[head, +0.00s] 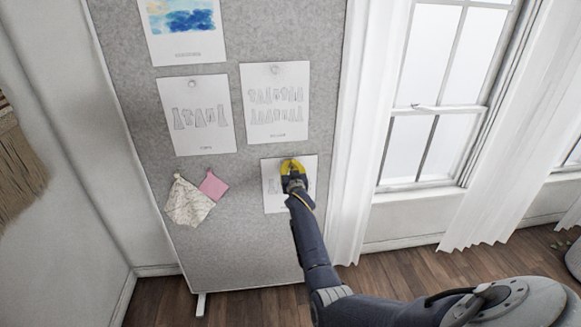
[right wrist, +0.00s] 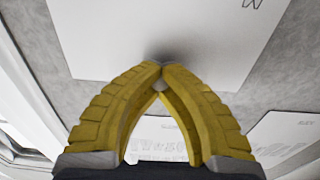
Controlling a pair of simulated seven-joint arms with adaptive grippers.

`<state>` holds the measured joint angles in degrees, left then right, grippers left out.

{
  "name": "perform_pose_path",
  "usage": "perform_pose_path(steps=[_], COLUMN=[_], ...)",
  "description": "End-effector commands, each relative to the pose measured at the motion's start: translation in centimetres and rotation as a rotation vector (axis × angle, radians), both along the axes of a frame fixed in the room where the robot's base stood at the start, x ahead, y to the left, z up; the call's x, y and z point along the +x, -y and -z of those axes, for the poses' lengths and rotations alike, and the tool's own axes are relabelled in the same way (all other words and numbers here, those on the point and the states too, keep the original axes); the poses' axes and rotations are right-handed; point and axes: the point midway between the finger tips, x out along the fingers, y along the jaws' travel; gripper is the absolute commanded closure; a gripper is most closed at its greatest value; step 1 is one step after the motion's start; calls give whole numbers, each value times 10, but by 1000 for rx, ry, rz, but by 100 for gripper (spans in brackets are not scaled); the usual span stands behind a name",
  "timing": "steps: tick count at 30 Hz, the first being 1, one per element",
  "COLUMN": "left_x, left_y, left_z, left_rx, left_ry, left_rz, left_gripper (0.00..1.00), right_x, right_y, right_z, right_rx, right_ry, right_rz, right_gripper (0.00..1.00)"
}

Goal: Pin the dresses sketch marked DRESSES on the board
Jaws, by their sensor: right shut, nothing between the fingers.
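A white sketch sheet (head: 275,200) lies flat against the lower right of the grey felt board (head: 245,235). My right gripper (head: 291,166) is in front of its upper part and hides much of the drawing and the top edge. The sheet fills the upper middle of the right wrist view (right wrist: 120,35). There my right gripper (right wrist: 161,67) has its yellow fingertips together, with nothing between them, close to the sheet. A grey round patch shows at the tips; I cannot tell if it is a pin or shadow. The sheet's caption is not readable. My left gripper is out of view.
A two-row sketch (head: 275,105) hangs above, with another sketch (head: 196,115) to its left and a blue painting (head: 183,28) higher up. A patterned fabric swatch (head: 188,203) and a pink swatch (head: 213,186) hang lower left. A white curtain (head: 365,120) flanks the board.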

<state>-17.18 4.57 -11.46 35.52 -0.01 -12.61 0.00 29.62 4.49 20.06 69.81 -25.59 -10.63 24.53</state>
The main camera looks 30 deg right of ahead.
Motion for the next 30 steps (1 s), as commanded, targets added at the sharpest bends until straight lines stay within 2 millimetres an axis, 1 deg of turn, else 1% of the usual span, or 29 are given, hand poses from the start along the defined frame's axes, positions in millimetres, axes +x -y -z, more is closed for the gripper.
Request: perform_pose_path(steps=[14, 15, 21, 23, 30], left_x=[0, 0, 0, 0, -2], left_y=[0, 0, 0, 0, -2], left_z=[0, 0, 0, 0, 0], left_rx=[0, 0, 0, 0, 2], left_ry=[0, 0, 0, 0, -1], left_rz=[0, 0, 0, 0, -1], left_gripper=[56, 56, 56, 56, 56], right_x=[4, 4, 4, 4, 3], right_y=[2, 2, 2, 2, 2], right_z=[0, 0, 0, 0, 0], right_rx=[0, 0, 0, 0, 0], right_ry=[0, 0, 0, 0, 0], right_rz=[0, 0, 0, 0, 0], right_gripper=[100, 98, 75, 69, 69])
